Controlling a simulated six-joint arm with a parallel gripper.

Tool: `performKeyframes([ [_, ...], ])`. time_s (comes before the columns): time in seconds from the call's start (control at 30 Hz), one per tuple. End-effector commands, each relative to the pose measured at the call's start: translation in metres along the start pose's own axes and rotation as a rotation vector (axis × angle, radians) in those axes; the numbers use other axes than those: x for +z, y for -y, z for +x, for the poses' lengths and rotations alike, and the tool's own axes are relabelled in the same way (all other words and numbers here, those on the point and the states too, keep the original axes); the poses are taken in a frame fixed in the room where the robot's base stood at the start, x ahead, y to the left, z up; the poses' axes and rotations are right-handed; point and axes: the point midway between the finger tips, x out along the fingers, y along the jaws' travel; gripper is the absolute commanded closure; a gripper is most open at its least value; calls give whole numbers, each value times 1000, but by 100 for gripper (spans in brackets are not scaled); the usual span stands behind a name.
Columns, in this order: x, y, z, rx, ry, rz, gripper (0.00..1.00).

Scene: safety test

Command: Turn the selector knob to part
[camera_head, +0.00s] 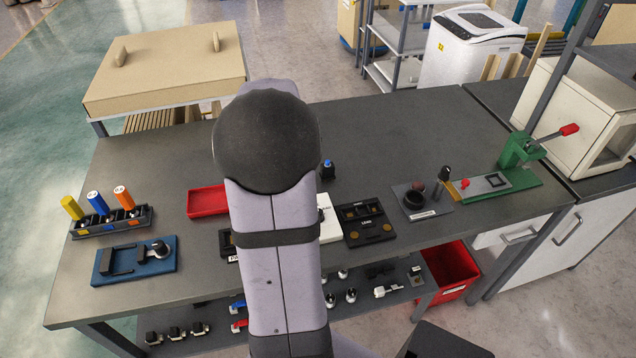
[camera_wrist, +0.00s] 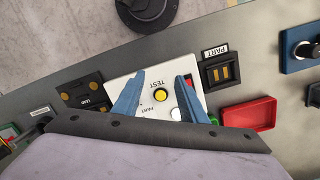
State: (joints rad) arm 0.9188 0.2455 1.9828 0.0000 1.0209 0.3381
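A white panel (camera_wrist: 125,87) lies on the bench below my gripper in the wrist view. Upside-down lettering on it reads TEST, and fainter lettering below seems to read PART. A round yellow piece (camera_wrist: 160,95) in a dark ring sits between these words; I cannot tell whether it is the selector knob or how it is set. My gripper (camera_wrist: 160,74) has its two blue fingers apart, either side of the yellow piece, with nothing visible between them in grasp. In the head view my arm hides most of the white panel (camera_head: 331,224) and the gripper.
A black block labelled PART (camera_wrist: 221,72) stands beside the panel, near a red tray (camera_wrist: 250,113). A dark block with round brown pads (camera_wrist: 82,93) lies on the other side. The bench holds a blue fixture (camera_head: 115,265) and a green press (camera_head: 517,150).

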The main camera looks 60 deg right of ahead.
Motion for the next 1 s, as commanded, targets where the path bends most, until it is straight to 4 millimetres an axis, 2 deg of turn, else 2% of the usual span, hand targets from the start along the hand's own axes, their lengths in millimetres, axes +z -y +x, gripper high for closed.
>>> performKeyframes([
  [0.03, -14, -10, -19, -8, -11, 61, 62],
  [0.2, -53, -35, -29, -33, -57, 210, 62],
  [0.33, -71, -49, -31, -45, -81, 278, 62],
  [0.5, -80, -56, -30, -51, -95, 314, 62],
  [0.73, -81, -56, -23, -51, -93, 315, 62],
  [1.0, -83, -55, 6, -50, -91, 314, 62],
])
